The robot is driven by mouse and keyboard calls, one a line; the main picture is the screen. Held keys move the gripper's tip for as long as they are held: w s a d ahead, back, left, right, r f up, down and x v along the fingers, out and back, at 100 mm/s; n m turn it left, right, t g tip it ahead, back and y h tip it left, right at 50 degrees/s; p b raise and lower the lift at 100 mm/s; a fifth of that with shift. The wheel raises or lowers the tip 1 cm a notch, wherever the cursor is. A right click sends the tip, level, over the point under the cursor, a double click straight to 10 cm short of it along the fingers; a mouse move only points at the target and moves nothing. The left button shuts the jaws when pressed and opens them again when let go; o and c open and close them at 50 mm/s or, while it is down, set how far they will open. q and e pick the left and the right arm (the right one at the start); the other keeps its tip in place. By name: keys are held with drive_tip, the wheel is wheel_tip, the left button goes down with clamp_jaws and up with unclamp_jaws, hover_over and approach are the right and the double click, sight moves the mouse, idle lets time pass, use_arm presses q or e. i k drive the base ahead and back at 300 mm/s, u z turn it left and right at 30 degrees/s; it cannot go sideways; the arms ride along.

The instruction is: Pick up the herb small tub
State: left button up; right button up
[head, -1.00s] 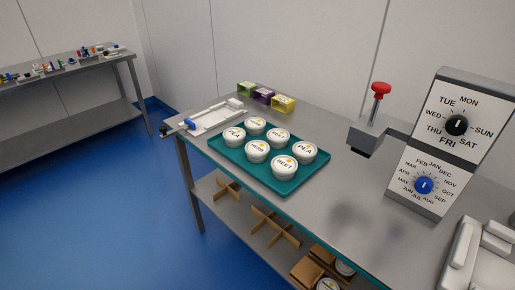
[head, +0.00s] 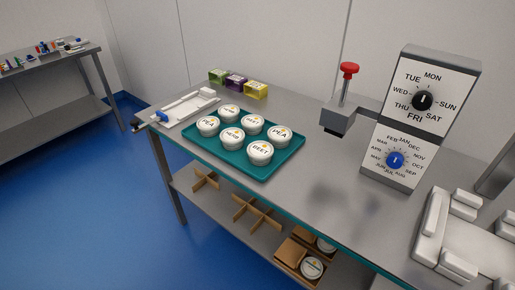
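Several white round tubs with lettered lids stand in two rows on a teal tray (head: 206,153) on the steel table. The middle tub (head: 232,136) of the front row seems to be the herb tub; its lettering is small and blurred now but looked like HERB in the earlier view. A PEA tub (head: 207,125) is to its left and a BEET tub (head: 260,153) to its right. Neither of my grippers is in view.
A dial stand (head: 400,155) and a red-knobbed stamp (head: 340,115) are right of the tray. A white fixture (head: 430,228) fills the near right. Coloured boxes (head: 236,83) stand behind. The lower shelf holds wooden dividers (head: 250,212) and tubs (head: 312,268).

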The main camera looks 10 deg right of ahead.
sight(233, 138)
drive_tip(key=u, duration=0.2)
drive_tip(key=k, duration=0.35)
drive_tip(key=z, duration=1)
drive_tip(key=i, duration=0.75)
drive_tip(key=z, duration=0.1)
